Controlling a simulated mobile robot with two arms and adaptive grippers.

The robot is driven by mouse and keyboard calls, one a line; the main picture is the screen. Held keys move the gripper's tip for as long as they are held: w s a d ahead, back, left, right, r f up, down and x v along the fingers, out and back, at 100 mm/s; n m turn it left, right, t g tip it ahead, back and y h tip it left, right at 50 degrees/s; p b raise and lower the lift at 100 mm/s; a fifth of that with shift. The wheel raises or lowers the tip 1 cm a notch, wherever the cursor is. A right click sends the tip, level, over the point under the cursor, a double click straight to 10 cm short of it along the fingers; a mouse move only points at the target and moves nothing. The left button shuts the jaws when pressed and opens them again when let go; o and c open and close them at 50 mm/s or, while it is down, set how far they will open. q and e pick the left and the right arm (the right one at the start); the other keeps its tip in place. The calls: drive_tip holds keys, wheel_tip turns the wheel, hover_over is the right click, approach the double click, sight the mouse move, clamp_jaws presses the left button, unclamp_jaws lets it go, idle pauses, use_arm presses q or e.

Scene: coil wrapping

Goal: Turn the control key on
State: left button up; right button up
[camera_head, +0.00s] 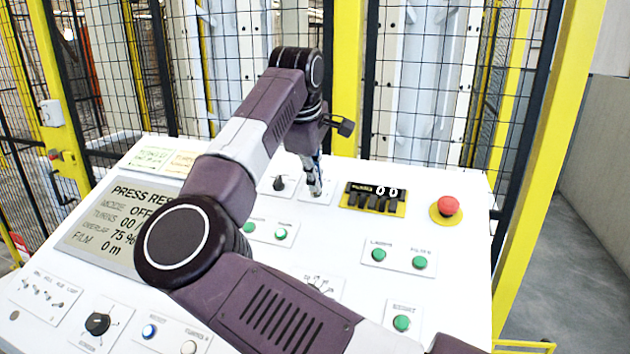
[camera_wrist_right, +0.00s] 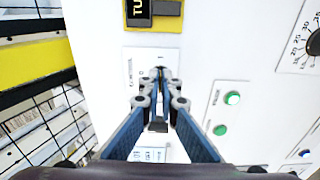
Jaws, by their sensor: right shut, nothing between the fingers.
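The control key's small white plate (camera_head: 325,198) lies on the sloping white panel, left of the yellow-framed counter. It also shows in the right wrist view (camera_wrist_right: 133,60), with a printed label down its left side. My right gripper (camera_head: 315,190) points down at this plate. In the right wrist view its blue fingers (camera_wrist_right: 160,73) are shut together over the plate with nothing between them. The fingertips hide the plate's middle, so the key itself and its position cannot be made out. Whether the tips touch the plate cannot be told. My left gripper is not in view.
Green buttons (camera_head: 379,254) lie nearer. The display (camera_head: 118,222) reads MODE OFF. Yellow-posted mesh fencing (camera_head: 570,90) stands behind.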

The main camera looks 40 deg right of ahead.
drive_tip(key=o, duration=0.4)
drive_tip(key=v, duration=1.2)
drive_tip(key=shift+s, duration=0.1)
